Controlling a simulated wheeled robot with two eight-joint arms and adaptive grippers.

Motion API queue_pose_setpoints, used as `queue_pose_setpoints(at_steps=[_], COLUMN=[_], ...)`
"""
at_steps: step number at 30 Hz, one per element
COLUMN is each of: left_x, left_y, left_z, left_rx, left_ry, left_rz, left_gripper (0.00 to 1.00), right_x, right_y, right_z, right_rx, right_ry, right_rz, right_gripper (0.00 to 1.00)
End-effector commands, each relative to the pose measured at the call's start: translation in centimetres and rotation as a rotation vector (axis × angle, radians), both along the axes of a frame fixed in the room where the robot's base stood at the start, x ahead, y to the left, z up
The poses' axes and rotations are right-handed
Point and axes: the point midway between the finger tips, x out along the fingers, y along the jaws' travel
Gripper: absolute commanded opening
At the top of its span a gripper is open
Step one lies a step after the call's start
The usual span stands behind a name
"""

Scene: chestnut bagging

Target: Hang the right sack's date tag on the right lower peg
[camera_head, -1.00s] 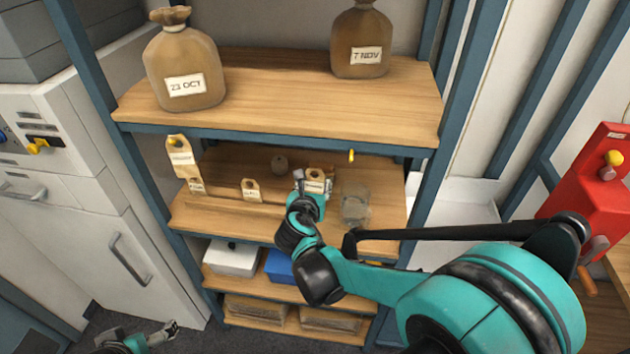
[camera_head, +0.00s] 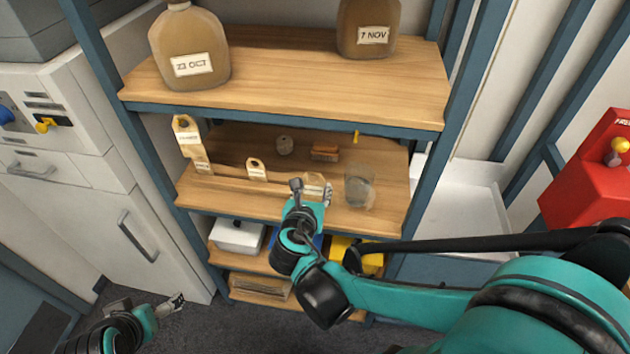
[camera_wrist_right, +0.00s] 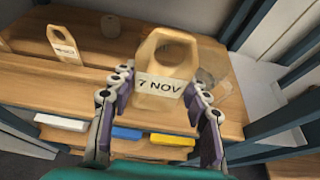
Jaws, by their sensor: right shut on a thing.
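The right sack (camera_head: 369,22), labelled 7 NOV, stands on the upper shelf. The yellow right lower peg (camera_head: 356,137) sticks out at that shelf's front edge, with nothing on it. My right gripper (camera_head: 313,190) is shut on the date tag (camera_head: 316,181), lower than the peg and to its left. In the right wrist view the tan tag (camera_wrist_right: 168,57) reads 7 NOV, its loop upward, between the fingers of my right gripper (camera_wrist_right: 162,92). My left gripper (camera_head: 175,301) is low at the left, away from the shelves; its jaws are too small to read.
The left sack (camera_head: 190,48), labelled 23 OCT, stands on the upper shelf. The middle shelf holds a small tag (camera_head: 256,170), a brown block (camera_head: 325,153) and a clear glass (camera_head: 359,187) close to my right gripper.

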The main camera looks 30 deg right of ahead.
Motion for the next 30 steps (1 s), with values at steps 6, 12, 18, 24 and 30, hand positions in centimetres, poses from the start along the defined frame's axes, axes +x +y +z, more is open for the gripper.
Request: queue_pose_setpoints(at_steps=[6, 12, 18, 24, 30], left_x=[0.0, 0.0, 0.0, 0.0, 0.0], left_y=[0.0, 0.0, 0.0, 0.0, 0.0], left_z=[0.4, 0.6, 0.9, 1.1, 1.3], left_rx=[0.0, 0.0, 0.0, 0.0, 0.0], left_ry=[0.0, 0.0, 0.0, 0.0, 0.0], left_rz=[0.0, 0.0, 0.0, 0.0, 0.0], left_gripper=[0.95, 0.95, 0.95, 0.95, 0.95], right_x=[-1.5, -2.9, -4.2, -5.6, -7.0], right_y=[1.2, 2.2, 3.2, 4.2, 5.1], right_z=[0.0, 0.1, 0.0, 0.0, 0.0], right_rx=[-0.001, -0.001, -0.001, -0.001, -0.001], right_ry=[0.001, 0.0, 0.001, 0.001, 0.0], right_rz=[0.003, 0.004, 0.003, 0.003, 0.004], right_gripper=[0.3, 0.3, 0.3, 0.3, 0.3])
